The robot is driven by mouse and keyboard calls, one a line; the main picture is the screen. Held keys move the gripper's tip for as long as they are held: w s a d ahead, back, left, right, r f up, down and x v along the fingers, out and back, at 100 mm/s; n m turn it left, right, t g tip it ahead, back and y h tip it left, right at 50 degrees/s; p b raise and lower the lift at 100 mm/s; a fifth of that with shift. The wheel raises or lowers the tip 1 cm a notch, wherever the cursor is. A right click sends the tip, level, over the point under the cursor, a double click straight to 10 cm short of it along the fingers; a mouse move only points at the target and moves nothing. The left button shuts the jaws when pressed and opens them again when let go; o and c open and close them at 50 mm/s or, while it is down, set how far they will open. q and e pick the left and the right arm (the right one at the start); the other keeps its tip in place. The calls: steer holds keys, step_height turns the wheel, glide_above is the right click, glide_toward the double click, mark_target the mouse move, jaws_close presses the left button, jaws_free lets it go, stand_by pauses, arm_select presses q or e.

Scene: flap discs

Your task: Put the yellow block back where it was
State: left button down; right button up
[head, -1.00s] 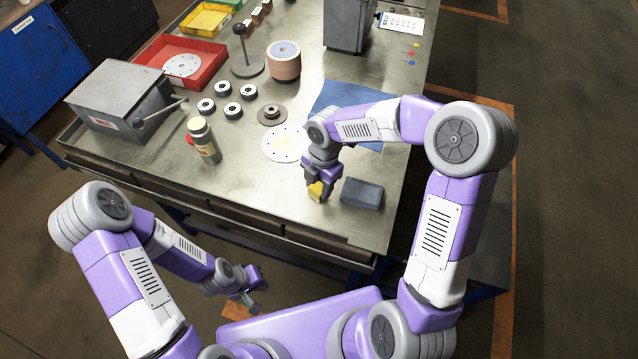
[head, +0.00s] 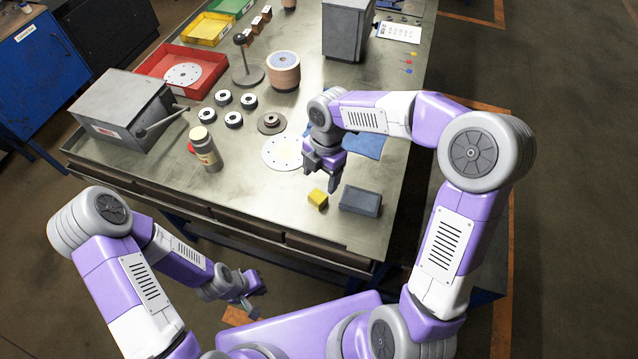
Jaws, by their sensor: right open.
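The yellow block (head: 318,199) sits on the metal table near its front edge, just left of a dark grey block (head: 361,201). My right gripper (head: 322,183) is open and empty, above and a little behind the yellow block, apart from it. My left gripper (head: 250,303) hangs in front of the table, away from the objects. Its fingers are small in the picture, and I cannot tell whether they are open.
A white disc (head: 284,151) lies behind my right gripper, and a blue sheet (head: 366,145) lies partly under my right arm. A bottle (head: 205,150), several black-and-white rings and a grey lever box (head: 122,110) stand to the left. The front middle of the table is clear.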

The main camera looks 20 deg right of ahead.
steer(key=shift+w+d+r+p, duration=0.1)
steer(key=shift+r+p, duration=0.1)
steer(key=shift+r, duration=0.9)
steer(key=shift+d+r+p, duration=0.1)
steer(key=shift+r+p, duration=0.05)
steer(key=shift+r, duration=0.9)
